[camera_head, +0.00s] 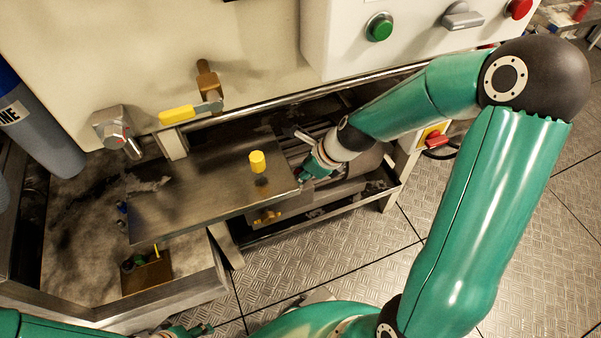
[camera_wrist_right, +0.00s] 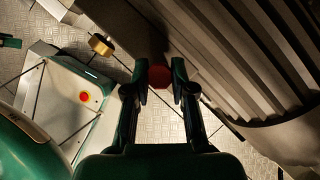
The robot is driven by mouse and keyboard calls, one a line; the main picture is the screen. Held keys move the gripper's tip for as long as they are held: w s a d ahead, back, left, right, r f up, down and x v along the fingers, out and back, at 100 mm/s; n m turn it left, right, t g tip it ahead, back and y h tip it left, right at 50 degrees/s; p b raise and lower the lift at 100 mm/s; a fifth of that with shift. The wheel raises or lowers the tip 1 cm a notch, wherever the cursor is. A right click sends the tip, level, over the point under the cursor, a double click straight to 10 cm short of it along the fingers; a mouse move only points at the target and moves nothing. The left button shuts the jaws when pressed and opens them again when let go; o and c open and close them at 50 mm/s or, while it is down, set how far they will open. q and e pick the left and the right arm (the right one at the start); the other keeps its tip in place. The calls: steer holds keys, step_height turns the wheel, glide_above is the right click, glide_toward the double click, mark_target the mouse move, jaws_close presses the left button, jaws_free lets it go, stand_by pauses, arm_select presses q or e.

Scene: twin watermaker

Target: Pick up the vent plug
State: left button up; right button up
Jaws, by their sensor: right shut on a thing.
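My right gripper (camera_head: 304,175) is beside the right end of the metal shelf, low in front of the machine. In the right wrist view its two fingers (camera_wrist_right: 159,82) are shut on a dark red round thing, taken to be the vent plug (camera_wrist_right: 158,77). The head view does not show this plug clearly; the gripper and wrist hide it. My left gripper (camera_head: 188,331) shows only in part at the bottom edge, away from the shelf, and its jaws cannot be made out.
A yellow cylinder (camera_head: 258,162) stands on the metal shelf (camera_head: 200,178). A valve with a yellow handle (camera_head: 178,116) is above it. A brass fitting (camera_head: 267,217) sits under the shelf's front edge. A ribbed surface (camera_wrist_right: 240,50) lies close to the right fingers. The floor in front is clear.

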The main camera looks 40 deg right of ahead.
steer(key=shift+r+p, duration=0.4)
steer(key=shift+r, duration=0.25)
step_height(320, 180, up, 2)
steer(key=shift+r+p, duration=0.1)
steer(key=shift+p, duration=0.85)
steer(key=s+d+b, duration=0.3)
steer(key=s+d, duration=0.6)
steer(key=s, duration=0.6)
steer(key=shift+s+d+f, duration=0.15)
steer(key=shift+d+f, duration=0.05)
steer(key=shift+f, duration=0.25)
steer(key=shift+o, duration=1.4)
jaws_close()
steer(key=shift+r+p, duration=0.75)
steer(key=shift+p, duration=0.15)
